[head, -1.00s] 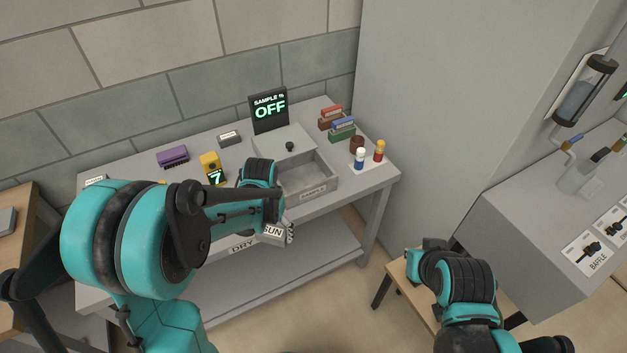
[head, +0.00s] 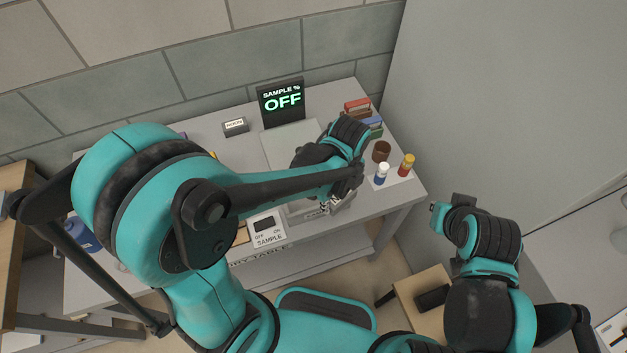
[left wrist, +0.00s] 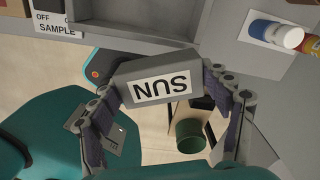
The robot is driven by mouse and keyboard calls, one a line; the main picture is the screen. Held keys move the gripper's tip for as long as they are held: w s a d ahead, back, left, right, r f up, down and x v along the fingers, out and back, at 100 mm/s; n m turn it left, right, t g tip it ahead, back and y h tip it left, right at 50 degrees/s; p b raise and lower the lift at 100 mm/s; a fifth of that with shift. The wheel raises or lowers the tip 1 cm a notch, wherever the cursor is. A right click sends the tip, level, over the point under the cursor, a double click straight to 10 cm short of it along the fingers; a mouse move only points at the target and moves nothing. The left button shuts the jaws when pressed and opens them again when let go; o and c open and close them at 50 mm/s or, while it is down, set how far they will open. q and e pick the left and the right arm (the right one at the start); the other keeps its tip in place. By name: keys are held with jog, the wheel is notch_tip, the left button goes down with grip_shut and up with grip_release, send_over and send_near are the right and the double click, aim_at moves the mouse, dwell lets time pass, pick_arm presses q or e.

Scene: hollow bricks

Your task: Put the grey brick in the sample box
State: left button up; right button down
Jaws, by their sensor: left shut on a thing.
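The grey brick (left wrist: 152,68) shows in the left wrist view with a white "SUN" label upside down. My left gripper (left wrist: 165,95) is shut on it, a finger at each side. In the head view my left gripper (head: 345,185) is over the front right of the sample box (head: 296,213), and its arm hides most of the box and the brick. The box's pale lid (head: 285,147) shows behind the arm. I cannot tell whether the brick touches the box. My right gripper (head: 452,206) is away to the right, off the table; its jaws are unclear.
A sample switch panel (head: 266,230) stands left of the box. A display (head: 282,101) reads "OFF" behind it. A brown cup (head: 381,151), a blue-white bottle (head: 381,174) and a red-yellow bottle (head: 406,165) stand close on the right, with coloured blocks (head: 358,107) behind.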

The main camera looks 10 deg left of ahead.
pick_arm(q)
jog(key=w+a+f+b, duration=0.1)
jog(key=w+a+f, duration=0.1)
jog(key=a, duration=0.1)
jog(key=w+a+f+b, duration=0.1)
jog(key=w+a+f, duration=0.1)
jog(key=a, duration=0.1)
jog(key=w+a+f+b, duration=0.1)
jog(key=w+a+f, duration=0.1)
jog(key=a+f, duration=0.1)
jog(key=shift+w+a, duration=0.2)
jog(key=shift+a, duration=0.05)
jog(key=shift+f+b, duration=0.75)
jog(key=shift+f, duration=1.25)
jog(key=o, duration=1.4)
jog(key=shift+f, duration=0.1)
